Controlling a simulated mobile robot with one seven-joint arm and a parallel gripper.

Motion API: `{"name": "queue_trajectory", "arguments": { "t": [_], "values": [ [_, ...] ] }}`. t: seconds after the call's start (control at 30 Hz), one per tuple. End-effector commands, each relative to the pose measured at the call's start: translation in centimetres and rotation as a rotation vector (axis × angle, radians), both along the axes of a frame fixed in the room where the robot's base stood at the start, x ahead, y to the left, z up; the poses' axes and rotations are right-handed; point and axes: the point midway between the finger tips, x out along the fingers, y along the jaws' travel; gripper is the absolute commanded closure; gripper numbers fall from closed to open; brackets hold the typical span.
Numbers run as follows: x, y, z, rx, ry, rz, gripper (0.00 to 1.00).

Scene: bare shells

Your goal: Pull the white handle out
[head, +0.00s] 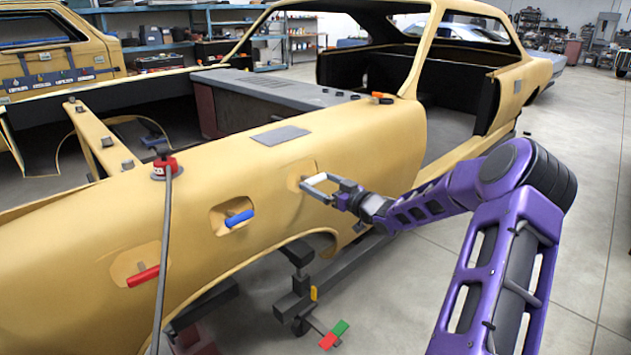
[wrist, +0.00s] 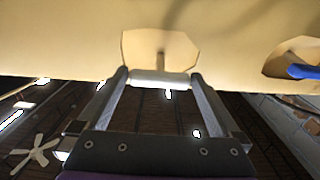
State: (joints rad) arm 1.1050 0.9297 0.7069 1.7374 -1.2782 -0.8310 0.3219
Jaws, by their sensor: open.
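The white handle (wrist: 160,78) is a short bar on a stem that comes out of a shallow recess in the tan car body. In the head view the white handle (head: 317,179) is at the rightmost of the recesses, partly covered by my gripper (head: 326,191). In the wrist view my gripper (wrist: 160,80) is open, with one finger at each end of the bar. The bar lies crosswise between the fingertips. I cannot tell whether the fingers touch its ends.
A blue handle (head: 239,218) and a red handle (head: 143,276) stick out of recesses to the left. A grey rod with a red mount (head: 165,169) stands in front of the body. A stand with red and green pieces (head: 330,335) is below. Floor on the right is clear.

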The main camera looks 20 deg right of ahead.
Motion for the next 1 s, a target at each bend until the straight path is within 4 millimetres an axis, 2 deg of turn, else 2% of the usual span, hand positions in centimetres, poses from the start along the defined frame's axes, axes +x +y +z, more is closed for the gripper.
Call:
{"name": "queue_trajectory", "arguments": {
  "t": [0.3,0.53,0.73,1.0],
  "values": [
    [-7.3,-2.8,0.1,-0.002,0.002,-0.005,0.0],
    [-12.0,-4.4,0.1,-0.002,0.002,-0.004,0.0],
    [-14.1,-5.1,0.0,-0.001,0.001,-0.002,0.0],
    [-14.6,-5.3,0.0,-0.001,0.001,-0.002,0.0]
  ]
}}
